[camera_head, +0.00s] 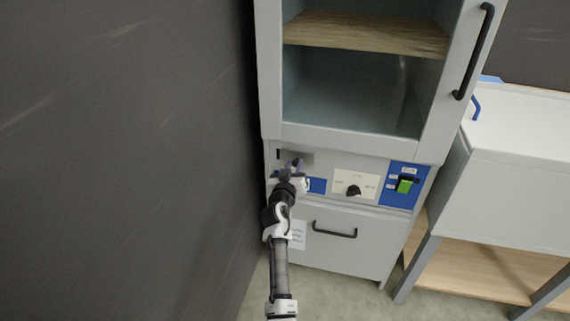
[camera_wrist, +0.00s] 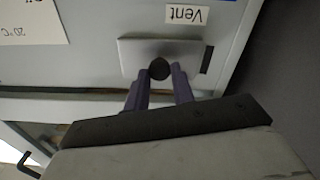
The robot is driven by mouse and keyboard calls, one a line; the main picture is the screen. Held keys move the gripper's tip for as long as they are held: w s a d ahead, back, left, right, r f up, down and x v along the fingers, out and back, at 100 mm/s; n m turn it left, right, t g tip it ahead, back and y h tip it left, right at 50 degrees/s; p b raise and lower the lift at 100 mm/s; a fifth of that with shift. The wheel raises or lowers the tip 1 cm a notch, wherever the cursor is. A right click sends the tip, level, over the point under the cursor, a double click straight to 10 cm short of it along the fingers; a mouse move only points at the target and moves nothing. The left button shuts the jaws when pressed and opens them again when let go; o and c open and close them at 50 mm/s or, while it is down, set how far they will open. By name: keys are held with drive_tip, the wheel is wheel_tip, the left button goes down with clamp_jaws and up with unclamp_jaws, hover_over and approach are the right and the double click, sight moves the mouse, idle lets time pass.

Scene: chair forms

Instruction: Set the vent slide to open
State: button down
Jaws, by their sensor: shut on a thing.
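The vent slide is a grey plate (camera_wrist: 135,56) with a round black knob (camera_wrist: 159,68), under a "Vent" label (camera_wrist: 186,14) that appears upside down in the wrist view. A dark slot (camera_wrist: 207,60) shows beside one end of the plate. In the head view the plate (camera_head: 306,157) is at the left of the cabinet's control panel, with the dark slot (camera_head: 278,154) to its left. My gripper (camera_wrist: 160,84) has its two purple fingers on either side of the knob and is shut on it. In the head view my gripper (camera_head: 292,165) hides the knob.
To the right are a black dial (camera_head: 353,190) on a white plate and a green switch (camera_head: 405,185) on a blue panel. A drawer with a black handle (camera_head: 335,231) is below. The glass-fronted cabinet (camera_head: 350,130) is above. A dark wall (camera_head: 190,150) stands close on the left.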

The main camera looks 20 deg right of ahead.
sight(314, 160)
drive_tip(key=s+d+p, duration=0.1)
drive_tip(key=d, duration=0.1)
drive_tip(key=s+d+p, duration=0.1)
drive_tip(key=s+d, duration=0.1)
drive_tip(key=shift+d+r, duration=0.1)
drive_tip(key=shift+d, duration=0.15)
drive_tip(key=shift+s+d, duration=0.2)
drive_tip(key=shift+d, duration=0.05)
drive_tip(key=c, duration=1.2)
unclamp_jaws()
drive_tip(key=b+v, duration=0.1)
drive_tip(key=v, duration=1.3)
